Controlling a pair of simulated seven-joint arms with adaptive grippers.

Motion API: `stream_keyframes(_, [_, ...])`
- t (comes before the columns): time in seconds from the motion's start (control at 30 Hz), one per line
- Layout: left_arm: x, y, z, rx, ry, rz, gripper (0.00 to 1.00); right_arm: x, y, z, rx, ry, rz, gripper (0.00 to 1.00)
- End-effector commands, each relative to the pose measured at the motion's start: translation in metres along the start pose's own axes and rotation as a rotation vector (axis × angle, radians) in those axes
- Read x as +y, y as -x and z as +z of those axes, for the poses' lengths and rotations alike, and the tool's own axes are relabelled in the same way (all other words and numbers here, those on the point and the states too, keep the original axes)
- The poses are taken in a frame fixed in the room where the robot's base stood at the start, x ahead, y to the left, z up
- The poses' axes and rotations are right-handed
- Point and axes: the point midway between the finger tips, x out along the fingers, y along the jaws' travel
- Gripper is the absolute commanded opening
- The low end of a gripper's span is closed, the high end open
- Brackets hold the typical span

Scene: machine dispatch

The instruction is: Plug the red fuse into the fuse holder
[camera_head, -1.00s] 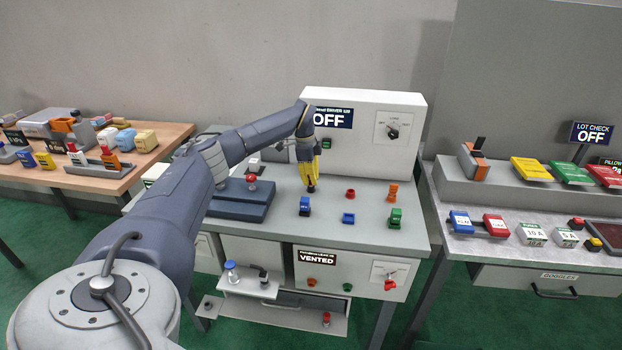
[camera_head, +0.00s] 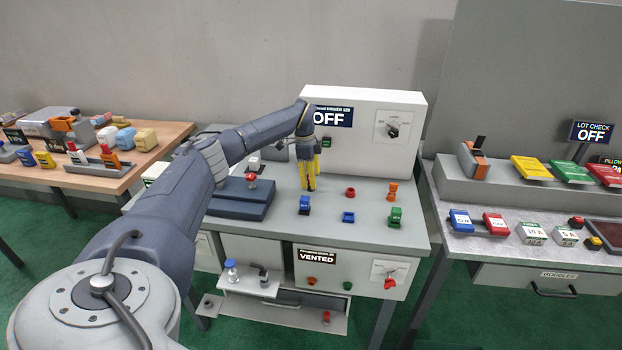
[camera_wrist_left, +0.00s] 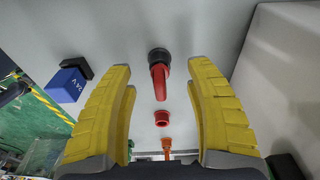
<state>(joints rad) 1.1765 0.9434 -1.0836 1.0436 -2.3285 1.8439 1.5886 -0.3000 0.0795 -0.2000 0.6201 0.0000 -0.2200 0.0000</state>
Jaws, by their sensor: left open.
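A red piece with a black cap (camera_wrist_left: 158,72), likely the red fuse, shows in the left wrist view between the fingertips of my left gripper (camera_wrist_left: 160,65). The yellow fingers are spread, with a gap on both sides of it. In the head view my left gripper (camera_head: 308,185) is low over the grey bench top and hides this piece. A small red ring-shaped socket (camera_head: 350,192), perhaps the fuse holder, stands to the right of the gripper. It also shows below the red piece in the left wrist view (camera_wrist_left: 166,117). My right gripper is not visible.
A blue block (camera_head: 304,204) with a dark part stands just in front of the gripper. A blue socket (camera_head: 348,218), a green block (camera_head: 395,216) and an orange piece (camera_head: 392,190) are to the right. A white panel (camera_head: 370,140) rises behind. A dark blue base (camera_head: 240,200) lies left.

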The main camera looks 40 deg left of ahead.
Motion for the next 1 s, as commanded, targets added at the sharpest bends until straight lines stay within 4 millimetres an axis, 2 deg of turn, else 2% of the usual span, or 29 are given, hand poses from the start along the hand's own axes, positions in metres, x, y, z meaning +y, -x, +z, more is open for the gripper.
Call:
stream_keyframes(0.27, [0.0,0.002,0.0,0.0,0.0,-0.001,0.55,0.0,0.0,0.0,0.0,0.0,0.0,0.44])
stream_keyframes(1.0, [0.0,0.033,-0.004,0.0,0.0,0.0,0.55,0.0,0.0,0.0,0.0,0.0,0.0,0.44])
